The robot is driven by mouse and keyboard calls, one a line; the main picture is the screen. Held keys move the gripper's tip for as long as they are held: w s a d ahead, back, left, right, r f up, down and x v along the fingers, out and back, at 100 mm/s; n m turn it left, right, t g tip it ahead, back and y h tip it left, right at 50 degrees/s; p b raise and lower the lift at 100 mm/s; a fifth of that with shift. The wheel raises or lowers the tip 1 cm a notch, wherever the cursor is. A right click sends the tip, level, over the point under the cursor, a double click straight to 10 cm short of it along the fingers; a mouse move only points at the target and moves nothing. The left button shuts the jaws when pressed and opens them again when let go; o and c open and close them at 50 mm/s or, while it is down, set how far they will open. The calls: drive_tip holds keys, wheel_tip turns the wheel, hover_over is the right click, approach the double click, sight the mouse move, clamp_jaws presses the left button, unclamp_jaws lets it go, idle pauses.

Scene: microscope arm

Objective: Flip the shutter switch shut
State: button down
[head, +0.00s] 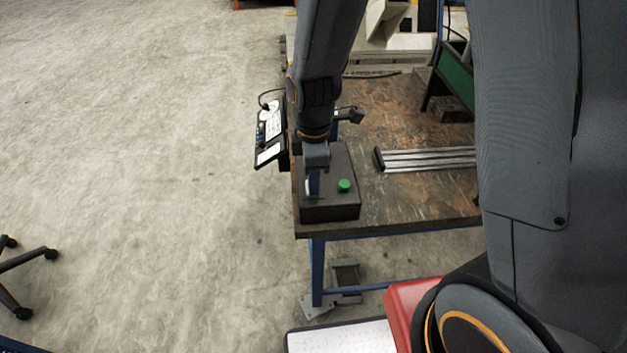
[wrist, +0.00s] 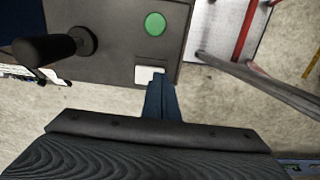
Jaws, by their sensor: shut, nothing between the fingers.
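A dark control box (head: 340,208) sits at the near left corner of the workbench and carries a round green button (head: 344,186). In the wrist view a white switch plate (wrist: 146,75) is on the box (wrist: 115,65), near its edge, below the green button (wrist: 155,24). My gripper (wrist: 161,82) is shut and empty, its blue fingertips at the right side of the white switch. Whether they touch it is unclear. In the head view my gripper (head: 314,188) points down over the left part of the box. The switch's position is too small to tell.
A black knobbed lever (wrist: 50,48) stands on the box at the left in the wrist view. Metal rails (head: 425,159) lie on the workbench (head: 420,205) to the right. A dark panel (head: 269,135) hangs at the bench's left edge. Open floor lies left.

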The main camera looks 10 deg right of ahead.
drive_tip(key=shift+s+f, duration=0.1)
drive_tip(key=shift+f, duration=0.1)
idle(0.3)
drive_tip(key=shift+r, duration=0.1)
drive_tip(key=shift+w+r, duration=0.25)
drive_tip(key=shift+w, duration=0.5)
drive_tip(key=shift+r+p, duration=0.15)
drive_tip(key=shift+p, duration=0.15)
drive_tip(key=shift+r, duration=0.3)
wheel_tip(320, 180, up, 13)
drive_tip(key=s, duration=0.2)
drive_tip(key=shift+s+p, duration=0.3)
drive_tip(key=shift+s, duration=0.05)
